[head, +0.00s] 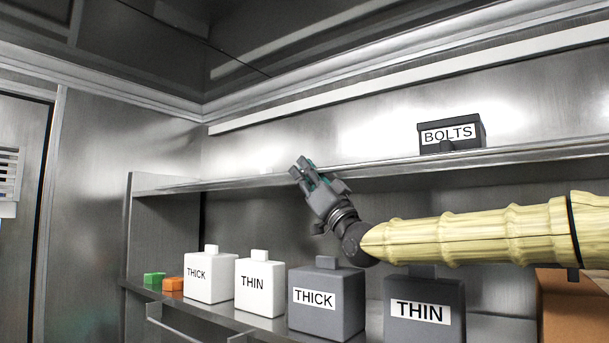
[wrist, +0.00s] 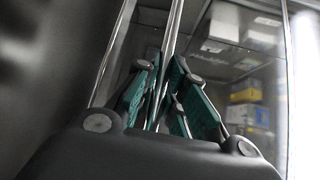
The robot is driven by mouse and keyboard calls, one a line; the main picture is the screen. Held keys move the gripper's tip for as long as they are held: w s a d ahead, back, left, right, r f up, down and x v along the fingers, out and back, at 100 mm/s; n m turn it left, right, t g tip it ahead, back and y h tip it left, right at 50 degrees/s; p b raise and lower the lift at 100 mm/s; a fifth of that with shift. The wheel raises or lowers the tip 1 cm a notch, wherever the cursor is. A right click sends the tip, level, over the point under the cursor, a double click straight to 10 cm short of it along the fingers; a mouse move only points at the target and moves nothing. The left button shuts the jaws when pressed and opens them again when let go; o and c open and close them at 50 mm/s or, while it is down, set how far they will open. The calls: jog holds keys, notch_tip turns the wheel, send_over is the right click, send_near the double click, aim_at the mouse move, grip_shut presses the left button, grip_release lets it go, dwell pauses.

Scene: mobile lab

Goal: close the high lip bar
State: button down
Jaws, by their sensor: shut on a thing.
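The high lip bar (head: 400,166) appears as a thin metal strip along the front edge of the upper shelf. My gripper (head: 303,170) is at this edge, left of the BOLTS box, with its fingers pointing up and left. In the wrist view, the teal-padded fingers (wrist: 167,82) are shut on a thin metal bar (wrist: 173,38) that runs up between them. The fingers hide part of the bar, and its ends by the gripper are not clear.
A dark BOLTS box (head: 451,134) stands on the upper shelf. Below are white THICK (head: 209,278) and THIN (head: 260,287) containers, grey THICK (head: 326,305) and THIN (head: 424,310) ones, and green (head: 154,279) and orange (head: 173,284) blocks. A cardboard box (head: 570,305) is at right.

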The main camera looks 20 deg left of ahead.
jog(key=m+t+h, duration=0.1)
jog(key=m+t, duration=0.1)
jog(key=r+m+t+h+b, duration=0.1)
jog(key=m+h, duration=0.1)
jog(key=m, duration=0.1)
jog(key=shift+s+m+t, duration=0.1)
jog(key=shift+m+t, duration=0.2)
jog(key=shift+t, duration=0.1)
jog(key=m+t+h, duration=0.1)
jog(key=m+h, duration=0.1)
jog(key=r+m+t+h, duration=0.1)
jog(key=m, duration=0.1)
jog(key=shift+m+h, duration=0.3)
jog(key=shift+h, duration=0.1)
jog(key=shift+w+d+r+m+g+h+p, duration=0.25)
jog(key=shift+w+r+m+g+h+p, duration=0.3)
jog(key=shift+m+h+p, duration=1.6)
jog(key=shift+w+d+r+m+g+h+p, duration=0.25)
jog(key=shift+w+m+g+h+p, duration=0.65)
jog(key=shift+m+p, duration=2.25)
jog(key=shift+w+d+r+m+g+h+p, duration=0.2)
jog(key=shift+w+r+m+g+h+p, duration=0.35)
jog(key=shift+m+h+p, duration=2.15)
jog(key=shift+f+n+y+p, duration=0.1)
jog(key=shift+n+y+p, duration=0.8)
jog(key=shift+y+p, duration=0.2)
jog(key=c, duration=1.5)
grip_release()
jog(key=shift+w, duration=0.1)
